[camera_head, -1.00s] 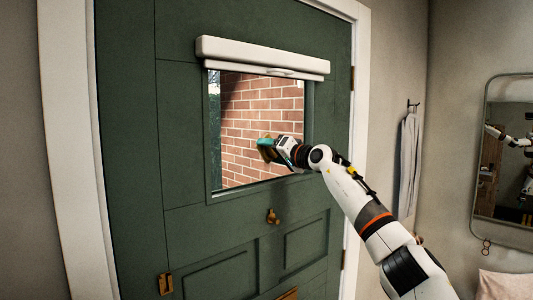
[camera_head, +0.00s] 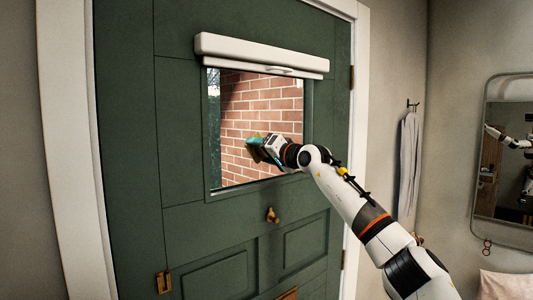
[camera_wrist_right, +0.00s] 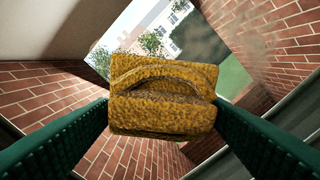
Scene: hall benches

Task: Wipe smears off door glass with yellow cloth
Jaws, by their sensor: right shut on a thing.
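The green door holds a glass pane (camera_head: 236,112) with brick wall and greenery showing through it. My right gripper (camera_head: 254,150) is in front of the lower middle of the pane, shut on the yellow cloth. The folded cloth (camera_wrist_right: 163,95) fills the middle of the right wrist view, between the two green fingers. In the head view only a small dark yellow part of it shows. I cannot tell for sure whether it touches the glass. A faint brownish smear (camera_wrist_right: 250,50) shows on the glass in the right wrist view. My left gripper is not in view.
A white roller blind housing (camera_head: 262,54) runs above the pane. A grey towel (camera_head: 408,160) hangs on the right wall near a mirror (camera_head: 505,150).

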